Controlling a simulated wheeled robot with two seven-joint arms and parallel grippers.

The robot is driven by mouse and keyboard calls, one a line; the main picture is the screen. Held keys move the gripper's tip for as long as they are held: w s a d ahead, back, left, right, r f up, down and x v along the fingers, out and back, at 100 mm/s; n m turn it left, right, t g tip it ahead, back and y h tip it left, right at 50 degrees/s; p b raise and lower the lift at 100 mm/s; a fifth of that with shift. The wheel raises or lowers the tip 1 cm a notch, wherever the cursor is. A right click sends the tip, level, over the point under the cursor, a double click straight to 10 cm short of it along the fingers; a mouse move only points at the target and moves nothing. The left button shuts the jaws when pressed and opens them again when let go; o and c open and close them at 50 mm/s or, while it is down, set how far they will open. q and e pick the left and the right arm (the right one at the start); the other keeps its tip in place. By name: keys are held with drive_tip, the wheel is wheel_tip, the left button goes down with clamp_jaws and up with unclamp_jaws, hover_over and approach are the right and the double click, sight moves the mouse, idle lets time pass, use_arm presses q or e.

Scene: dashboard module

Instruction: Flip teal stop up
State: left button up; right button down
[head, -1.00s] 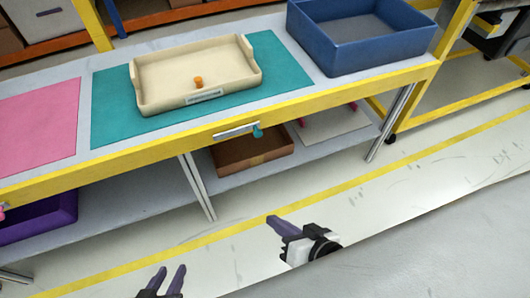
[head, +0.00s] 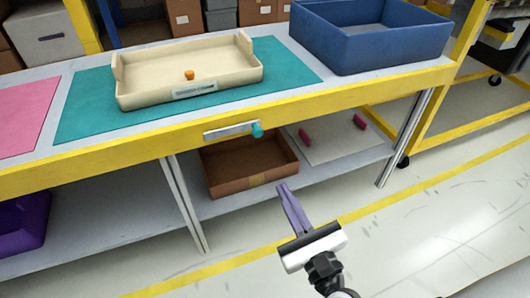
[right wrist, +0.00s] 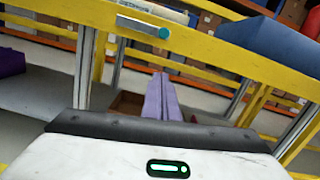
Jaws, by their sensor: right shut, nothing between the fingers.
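The teal stop (head: 257,130) is a small teal knob at the right end of a grey metal plate (head: 228,131) on the table's yellow front edge. It points outward and hangs slightly low. In the right wrist view the teal stop (right wrist: 163,33) shows near the top, above the fingers. My right gripper (head: 283,190) is shut and empty, with its purple fingers together. It is below and in front of the stop, apart from it; it also shows in the right wrist view (right wrist: 160,80). My left gripper is out of the head view.
A cream tray (head: 135,98) with an orange knob (head: 189,75) sits on a teal mat (head: 90,118). A blue bin (head: 385,50) stands at the right. A brown box (head: 230,184) is on the lower shelf. The floor before the table is clear.

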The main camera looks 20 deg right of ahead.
use_arm(q)
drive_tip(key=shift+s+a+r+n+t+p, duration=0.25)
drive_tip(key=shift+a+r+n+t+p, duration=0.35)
drive_tip(key=shift+p, duration=0.65)
use_arm(e)
drive_tip(key=w+a+r, duration=0.1)
drive_tip(key=w+r, duration=0.4)
drive_tip(key=w, duration=0.5)
drive_tip(key=shift+w, duration=0.25)
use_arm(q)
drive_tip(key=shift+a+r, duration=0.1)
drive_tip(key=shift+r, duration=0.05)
use_arm(e)
drive_tip(key=shift+a, duration=0.1)
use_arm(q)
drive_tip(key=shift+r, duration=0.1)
